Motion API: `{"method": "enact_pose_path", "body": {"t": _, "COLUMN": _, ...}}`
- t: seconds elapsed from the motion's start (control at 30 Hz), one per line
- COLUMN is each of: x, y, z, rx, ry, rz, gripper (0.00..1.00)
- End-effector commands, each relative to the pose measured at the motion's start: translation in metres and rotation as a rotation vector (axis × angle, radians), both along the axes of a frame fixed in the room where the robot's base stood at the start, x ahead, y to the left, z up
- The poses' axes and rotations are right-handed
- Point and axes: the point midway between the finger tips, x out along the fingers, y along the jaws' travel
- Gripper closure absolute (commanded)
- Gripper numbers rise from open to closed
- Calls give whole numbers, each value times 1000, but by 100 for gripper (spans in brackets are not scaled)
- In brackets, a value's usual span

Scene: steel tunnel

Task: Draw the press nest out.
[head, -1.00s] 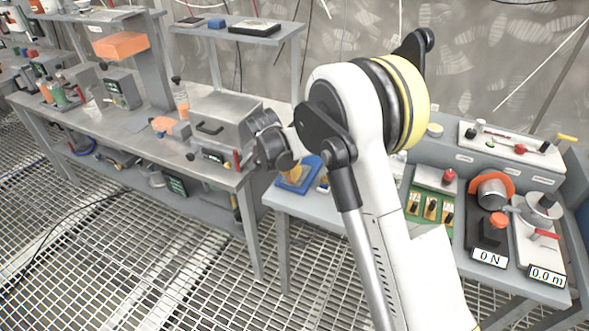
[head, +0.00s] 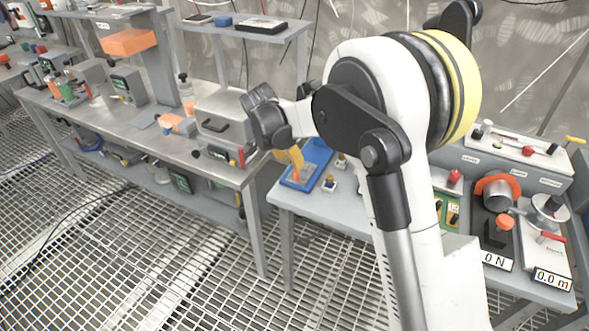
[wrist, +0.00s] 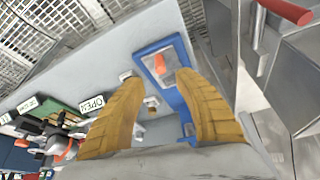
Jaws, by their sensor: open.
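A blue fixture (head: 318,156) on the near bench is what I take for the press with its nest. It has a small orange-red knob (head: 297,174). In the wrist view the blue frame (wrist: 181,46) surrounds a grey plate (wrist: 172,57) with the orange-red knob (wrist: 160,65) standing on it. My gripper (wrist: 162,77) has two yellow fingers, open and empty, with the knob showing between and just beyond their tips. Whether they touch it cannot be told. In the head view the fingers (head: 288,156) hang over the fixture and partly hide it.
Small brass-coloured posts (head: 329,183) stand right of the blue fixture. A green board (head: 447,212) and gauges marked "0 N" (head: 497,259) and "0.0 m" (head: 553,278) lie farther right. A steel bench with a grey box (head: 225,120) stands to the left, across a narrow gap.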

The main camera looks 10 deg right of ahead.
Motion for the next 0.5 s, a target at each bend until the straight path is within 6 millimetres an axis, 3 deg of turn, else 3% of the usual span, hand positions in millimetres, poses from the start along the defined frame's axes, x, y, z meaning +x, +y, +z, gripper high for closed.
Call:
{"method": "enact_pose_path", "body": {"t": 0.2, "x": -9, "y": 10, "z": 33, "rx": 0, "ry": 0, "rz": -1, "gripper": 61}}
{"method": "enact_pose_path", "body": {"t": 0.5, "x": -11, "y": 13, "z": 42, "rx": 0, "ry": 0, "rz": -1, "gripper": 61}}
